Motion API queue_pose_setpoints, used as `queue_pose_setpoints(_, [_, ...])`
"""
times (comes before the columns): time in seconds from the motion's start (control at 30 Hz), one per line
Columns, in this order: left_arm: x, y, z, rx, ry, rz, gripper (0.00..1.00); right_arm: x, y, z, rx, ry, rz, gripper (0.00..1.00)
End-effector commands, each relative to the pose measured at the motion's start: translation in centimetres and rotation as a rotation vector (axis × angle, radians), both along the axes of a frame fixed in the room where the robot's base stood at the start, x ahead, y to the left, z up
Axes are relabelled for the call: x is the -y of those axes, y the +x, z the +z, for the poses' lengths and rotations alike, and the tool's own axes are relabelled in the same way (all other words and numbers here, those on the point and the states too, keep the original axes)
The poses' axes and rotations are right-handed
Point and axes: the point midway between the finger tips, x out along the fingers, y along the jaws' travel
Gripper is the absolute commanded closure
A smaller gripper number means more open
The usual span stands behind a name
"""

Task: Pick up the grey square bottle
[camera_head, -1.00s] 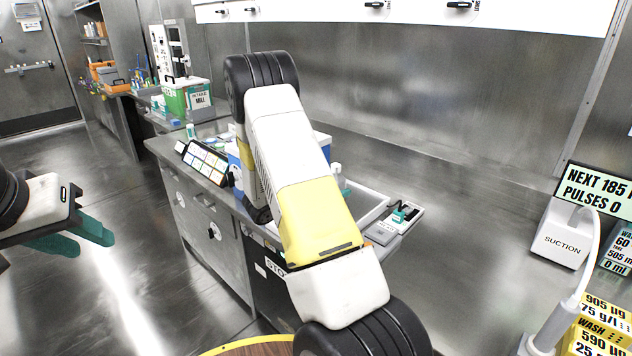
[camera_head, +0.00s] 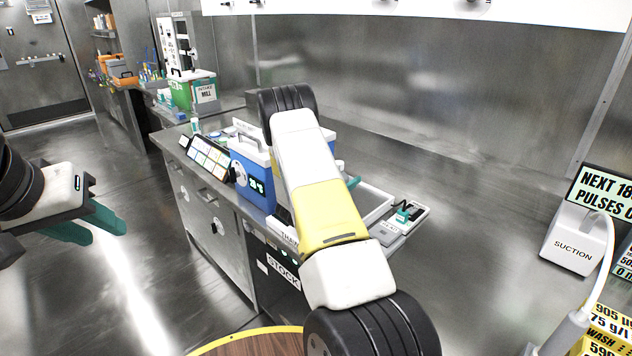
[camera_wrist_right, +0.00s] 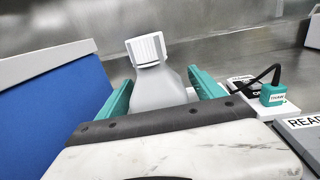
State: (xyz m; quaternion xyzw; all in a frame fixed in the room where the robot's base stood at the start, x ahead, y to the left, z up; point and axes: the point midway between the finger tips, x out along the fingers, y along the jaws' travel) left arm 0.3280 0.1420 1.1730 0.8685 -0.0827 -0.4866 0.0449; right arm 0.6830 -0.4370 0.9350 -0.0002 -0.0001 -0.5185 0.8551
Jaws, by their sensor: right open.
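The grey square bottle (camera_wrist_right: 158,86), with a ribbed white cap, stands between the two teal fingers of my right gripper (camera_wrist_right: 163,77) in the right wrist view. The fingers are spread, with a gap visible on the left of the bottle; its lower part is hidden behind the gripper body. In the head view the bottle is hidden behind my right arm, and only a bit of teal finger shows beside it. My left gripper (camera_head: 94,224) hangs at the far left of the head view, over the floor, empty, its teal fingers apart.
A blue and white cooler box (camera_head: 254,170) stands close to the left of my right gripper. A small device with a teal plug (camera_head: 404,214) lies to its right; the plug also shows in the wrist view (camera_wrist_right: 271,95). A tablet of coloured tiles (camera_head: 207,160) leans at the counter's edge.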

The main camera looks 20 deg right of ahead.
Motion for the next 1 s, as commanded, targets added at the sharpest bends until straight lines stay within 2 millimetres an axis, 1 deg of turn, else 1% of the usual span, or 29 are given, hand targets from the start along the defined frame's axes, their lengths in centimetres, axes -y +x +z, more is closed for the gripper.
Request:
queue_pose_setpoints(0.2, [0.00, 0.00, 0.00, 0.000, 0.000, 0.000, 0.64, 0.11, 0.08, 0.00, 0.000, 0.000, 0.001, 0.22])
queue_pose_setpoints(0.23, [0.00, 0.00, 0.00, 0.000, 0.000, 0.000, 0.64, 0.11, 0.08, 0.00, 0.000, 0.000, 0.000, 0.24])
queue_pose_setpoints(0.37, [0.00, 0.00, 0.00, 0.000, 0.000, 0.000, 0.64, 0.10, 0.07, 0.00, 0.000, 0.000, 0.000, 0.50])
queue_pose_setpoints(0.4, [0.00, 0.00, 0.00, 0.000, 0.000, 0.000, 0.64, 0.10, 0.07, 0.00, 0.000, 0.000, 0.000, 0.58])
queue_pose_setpoints(0.47, [0.00, 0.00, 0.00, 0.000, 0.000, 0.000, 0.64, 0.10, 0.07, 0.00, 0.000, 0.000, 0.000, 0.70])
queue_pose_setpoints(0.5, [0.00, 0.00, 0.00, 0.000, 0.000, 0.000, 0.64, 0.09, 0.07, 0.00, 0.000, 0.000, 0.000, 0.78])
queue_pose_setpoints(0.57, [0.00, 0.00, 0.00, 0.000, 0.000, 0.000, 0.64, 0.09, 0.07, 0.00, 0.000, 0.000, 0.000, 0.89])
queue_pose_setpoints(0.6, [0.00, 0.00, 0.00, 0.000, 0.000, 0.000, 0.64, 0.09, 0.07, 0.00, 0.000, 0.000, 0.000, 0.97])
queue_pose_setpoints(0.63, [0.00, 0.00, 0.00, 0.000, 0.000, 0.000, 0.64, 0.08, 0.06, 0.00, 0.000, 0.000, 0.000, 1.00])
queue_pose_setpoints(0.87, [0.00, 0.00, 0.00, 0.000, 0.000, 0.000, 0.64, 0.09, 0.09, 0.10, 0.002, -0.001, 0.000, 1.00])
queue_pose_setpoints(1.0, [0.00, 0.00, 0.00, 0.000, 0.000, 0.000, 0.64, 0.06, 0.11, 0.53, 0.003, -0.001, 0.001, 1.00])
